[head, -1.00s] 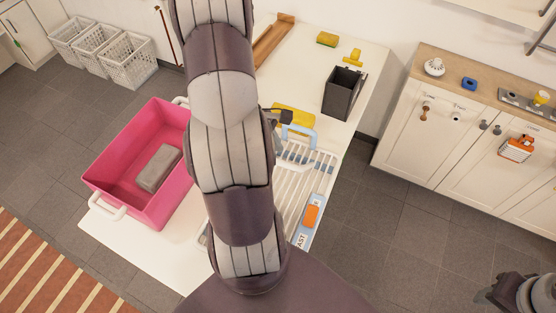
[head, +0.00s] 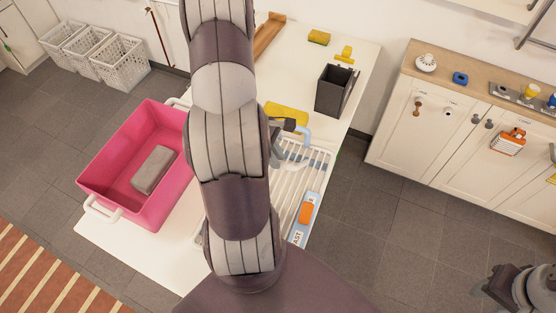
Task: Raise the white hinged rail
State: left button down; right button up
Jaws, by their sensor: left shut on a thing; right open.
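A white slatted rack (head: 311,172) lies on the white table, partly hidden behind my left arm. At its far end is a light blue curved grip (head: 306,136), which looks like part of the white hinged rail; the rest of the rail I cannot make out clearly. My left gripper (head: 291,126) is at this grip and shut on it, its fingers mostly hidden by the arm. My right gripper (head: 488,287) is at the bottom right, away from the table, open and empty.
A pink tub (head: 100,177) with a grey block (head: 155,170) stands left on the table (head: 130,248). A yellow item (head: 287,113) and a black bin (head: 334,92) are beyond the rack. An orange object (head: 306,212) lies on the rack's blue-white strip. White cabinets (head: 420,130) stand right.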

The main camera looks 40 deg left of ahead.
pick_arm(q)
jog(key=w, duration=0.1)
jog(key=w+r+p, duration=0.1)
jog(key=w+a+r, duration=0.1)
jog(key=shift+w+p, duration=0.3)
jog(key=shift+w, duration=0.1)
pick_arm(e)
jog(key=r, duration=0.2)
jog(key=shift+s+d+r, duration=0.15)
jog(key=shift+s+r, duration=0.1)
jog(key=shift+r, duration=0.15)
pick_arm(q)
jog(key=shift+w+d, duration=0.1)
jog(key=shift+w, duration=0.05)
